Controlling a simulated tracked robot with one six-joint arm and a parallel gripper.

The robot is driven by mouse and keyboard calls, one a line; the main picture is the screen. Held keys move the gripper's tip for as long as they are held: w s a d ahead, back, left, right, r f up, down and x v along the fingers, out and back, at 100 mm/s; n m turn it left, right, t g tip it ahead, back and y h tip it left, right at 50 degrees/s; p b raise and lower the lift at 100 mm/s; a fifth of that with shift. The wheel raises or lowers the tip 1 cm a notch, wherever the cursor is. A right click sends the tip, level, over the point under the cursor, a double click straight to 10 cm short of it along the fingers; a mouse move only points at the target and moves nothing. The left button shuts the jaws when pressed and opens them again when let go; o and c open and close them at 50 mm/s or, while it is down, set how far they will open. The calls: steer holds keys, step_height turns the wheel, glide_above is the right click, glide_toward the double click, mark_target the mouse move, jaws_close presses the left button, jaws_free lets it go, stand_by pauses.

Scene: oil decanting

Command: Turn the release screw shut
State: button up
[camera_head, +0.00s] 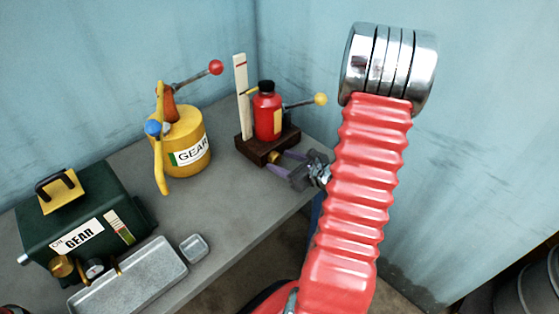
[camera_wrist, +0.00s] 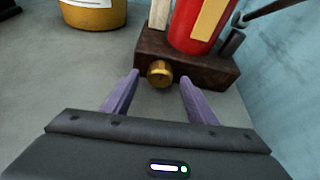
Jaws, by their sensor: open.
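The release screw (camera_wrist: 160,73) is a brass knob on the front face of a dark brown wooden base (camera_wrist: 205,68). In the head view the screw (camera_head: 274,157) shows small at the front of the base (camera_head: 258,148). A red bottle with a black cap (camera_head: 267,112) stands upright on the base. My gripper (camera_wrist: 158,84) is open, with its purple fingers on either side of the screw and a little short of it. No contact shows. In the head view my gripper (camera_head: 283,162) points at the base from the right.
A lever with a yellow knob (camera_head: 320,99) sticks out right of the bottle. A yellow gear oil can (camera_head: 181,140), a green gear box (camera_head: 80,220), a grey tray (camera_head: 130,280) and a small dish (camera_head: 194,247) stand on the grey table.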

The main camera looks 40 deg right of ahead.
steer(key=shift+x, duration=0.95)
steer(key=shift+c, duration=0.7)
steer(key=c, duration=0.9)
